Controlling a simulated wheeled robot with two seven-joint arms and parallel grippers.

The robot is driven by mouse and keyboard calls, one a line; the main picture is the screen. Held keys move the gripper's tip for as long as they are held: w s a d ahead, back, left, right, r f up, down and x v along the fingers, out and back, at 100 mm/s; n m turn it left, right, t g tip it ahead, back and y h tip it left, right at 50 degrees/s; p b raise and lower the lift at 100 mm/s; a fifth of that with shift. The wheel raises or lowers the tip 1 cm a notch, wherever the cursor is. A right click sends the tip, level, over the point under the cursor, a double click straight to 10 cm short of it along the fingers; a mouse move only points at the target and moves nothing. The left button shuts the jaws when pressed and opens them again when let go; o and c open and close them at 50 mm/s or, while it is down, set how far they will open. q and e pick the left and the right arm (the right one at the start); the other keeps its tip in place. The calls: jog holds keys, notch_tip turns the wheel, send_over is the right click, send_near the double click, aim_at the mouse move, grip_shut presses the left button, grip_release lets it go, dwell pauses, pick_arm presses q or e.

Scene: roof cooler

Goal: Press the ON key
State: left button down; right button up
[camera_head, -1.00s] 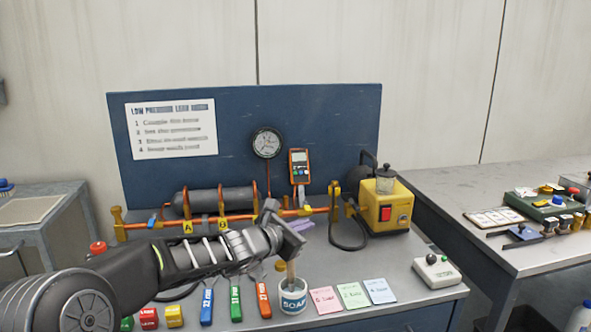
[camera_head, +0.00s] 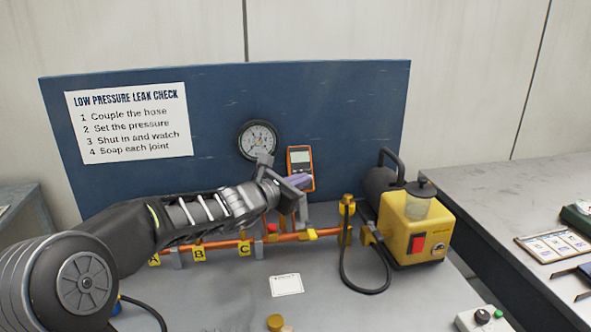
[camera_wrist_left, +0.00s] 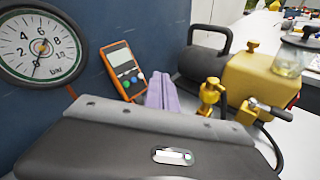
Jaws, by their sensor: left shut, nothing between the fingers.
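The orange handheld meter (camera_head: 300,157) with a grey screen hangs on the blue backboard, right of the round gauge. In the left wrist view the meter (camera_wrist_left: 118,60) shows several small keys below its screen; their labels are too small to read. My left gripper (camera_head: 299,182) is in front of the meter's lower part and hides its keys in the head view. Its purple fingers, also seen in the left wrist view (camera_wrist_left: 162,92), are shut and empty, just right of the meter's lower end. I cannot tell whether they touch it. My right gripper is out of view.
The round pressure gauge (camera_head: 258,140) is left of the meter. An orange pipe (camera_head: 220,245) with lettered yellow tags runs below my arm. A yellow pump (camera_head: 415,225) with a red switch and a black hose stands to the right. A small white card (camera_head: 287,285) lies on the bench.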

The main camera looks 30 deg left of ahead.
pick_arm(q)
jog(key=shift+r, duration=0.15)
jog(key=w+a+f+p, duration=0.2)
jog(key=w+a+f, duration=0.2)
jog(key=w, duration=0.2)
jog(key=shift+a+f, duration=0.15)
jog(key=shift+a, duration=0.2)
dwell(0.4)
jog(key=shift+w, duration=0.1)
dwell(1.8)
jog(key=shift+w+a+f, duration=0.2)
jog(key=shift+w, duration=0.1)
